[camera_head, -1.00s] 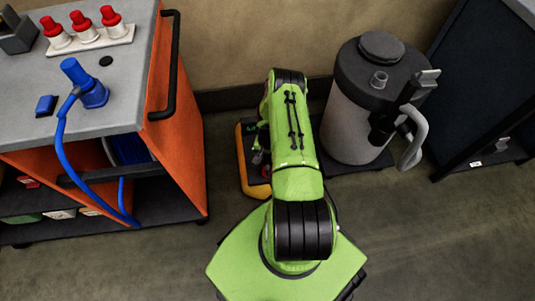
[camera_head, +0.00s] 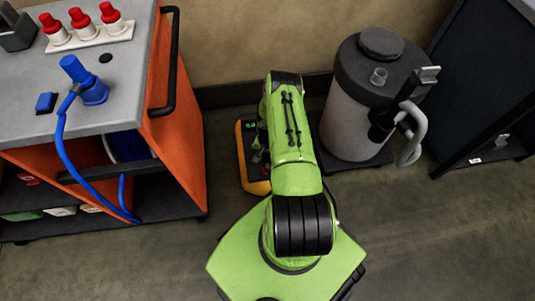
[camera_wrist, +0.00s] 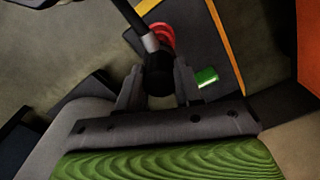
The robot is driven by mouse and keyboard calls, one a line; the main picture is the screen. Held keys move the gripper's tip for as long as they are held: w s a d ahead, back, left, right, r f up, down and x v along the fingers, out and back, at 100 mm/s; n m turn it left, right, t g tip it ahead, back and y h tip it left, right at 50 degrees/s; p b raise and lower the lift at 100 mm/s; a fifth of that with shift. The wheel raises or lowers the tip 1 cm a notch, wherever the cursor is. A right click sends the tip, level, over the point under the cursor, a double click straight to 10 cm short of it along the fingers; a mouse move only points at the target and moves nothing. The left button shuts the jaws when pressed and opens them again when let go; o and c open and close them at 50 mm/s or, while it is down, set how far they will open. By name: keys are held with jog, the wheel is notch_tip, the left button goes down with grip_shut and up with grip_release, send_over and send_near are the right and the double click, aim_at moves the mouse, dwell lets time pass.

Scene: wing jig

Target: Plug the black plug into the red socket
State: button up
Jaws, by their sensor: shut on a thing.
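In the wrist view my gripper (camera_wrist: 158,88) is shut on the black plug (camera_wrist: 159,72), with one finger on each side of it. A grey collar and a dark cable run from the plug up and to the left. The red socket (camera_wrist: 162,33) shows as a red ring just beyond the plug, partly hidden by the cable and collar. It sits on a dark box with an orange edge, which also shows in the head view (camera_head: 258,187). I cannot tell whether plug and socket touch. My arm hides most of the gripper in the head view.
A small green display (camera_wrist: 206,77) is on the box beside my right finger. An orange cart (camera_head: 178,140) with a blue plug (camera_head: 88,82) stands left. A grey canister (camera_head: 355,125) with a hose stands right. Floor is clear in front of the canister.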

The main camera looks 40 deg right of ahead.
jog(key=shift+f, duration=0.6)
jog(key=shift+f, duration=1.15)
jog(key=o, duration=1.1)
notch_tip(320, 180, up, 16)
jog(key=p, duration=0.6)
jog(key=shift+f, duration=0.15)
